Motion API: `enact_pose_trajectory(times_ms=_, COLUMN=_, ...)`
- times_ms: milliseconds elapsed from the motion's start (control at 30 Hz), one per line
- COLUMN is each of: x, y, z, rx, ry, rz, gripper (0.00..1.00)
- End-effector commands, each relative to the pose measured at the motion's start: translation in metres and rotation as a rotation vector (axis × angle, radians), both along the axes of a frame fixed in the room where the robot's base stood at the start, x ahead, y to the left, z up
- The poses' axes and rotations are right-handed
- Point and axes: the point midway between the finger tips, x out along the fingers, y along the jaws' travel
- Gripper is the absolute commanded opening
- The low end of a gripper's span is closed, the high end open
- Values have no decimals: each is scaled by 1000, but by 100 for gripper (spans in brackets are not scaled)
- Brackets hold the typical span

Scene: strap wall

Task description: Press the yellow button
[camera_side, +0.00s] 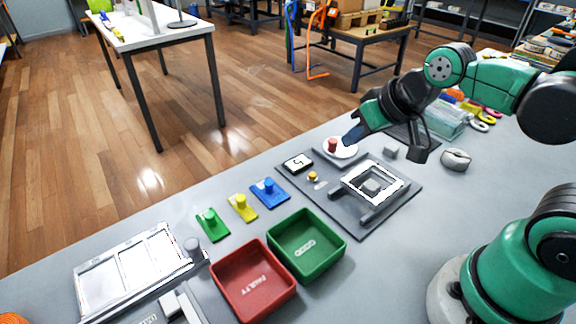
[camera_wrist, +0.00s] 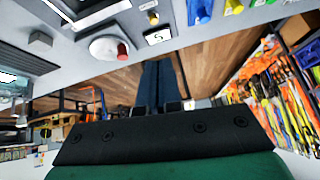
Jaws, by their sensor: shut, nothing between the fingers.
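The yellow button (camera_side: 313,176) is a small round knob on the dark panel (camera_side: 398,200), left of the white frame. It also shows near the top of the wrist view (camera_wrist: 153,18). My gripper (camera_side: 350,136) is shut and empty, its dark blue fingers pointing down-left in the side view. They are close to the red button (camera_side: 332,145) on a white disc (camera_side: 346,153), to the upper right of the yellow button and apart from it. In the wrist view the closed fingers (camera_wrist: 161,66) lie below the red button (camera_wrist: 122,50); contact cannot be told.
A small display (camera_side: 298,163) is beside the yellow button. A white square frame (camera_side: 374,171) and a grey block (camera_side: 390,152) lie to the right. Green, yellow and blue pegged plates, a red bin (camera_side: 253,309) and a green bin (camera_side: 325,263) are to the left.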

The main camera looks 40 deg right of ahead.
Motion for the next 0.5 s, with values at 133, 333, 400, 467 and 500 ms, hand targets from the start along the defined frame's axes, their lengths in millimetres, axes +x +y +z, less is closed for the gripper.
enact_pose_trajectory(times_ms=133, x=-6, y=-1, z=2, rx=-94, ry=-18, rz=87, gripper=0)
enact_pose_trajectory(times_ms=333, x=-6, y=-1, z=2, rx=-106, ry=-20, rz=97, gripper=0)
enact_pose_trajectory(times_ms=400, x=-6, y=-1, z=2, rx=-105, ry=-19, rz=96, gripper=0)
enact_pose_trajectory(times_ms=467, x=-6, y=-1, z=3, rx=-98, ry=-16, rz=88, gripper=0)
enact_pose_trajectory(times_ms=500, x=-5, y=-1, z=3, rx=-89, ry=-10, rz=74, gripper=0)
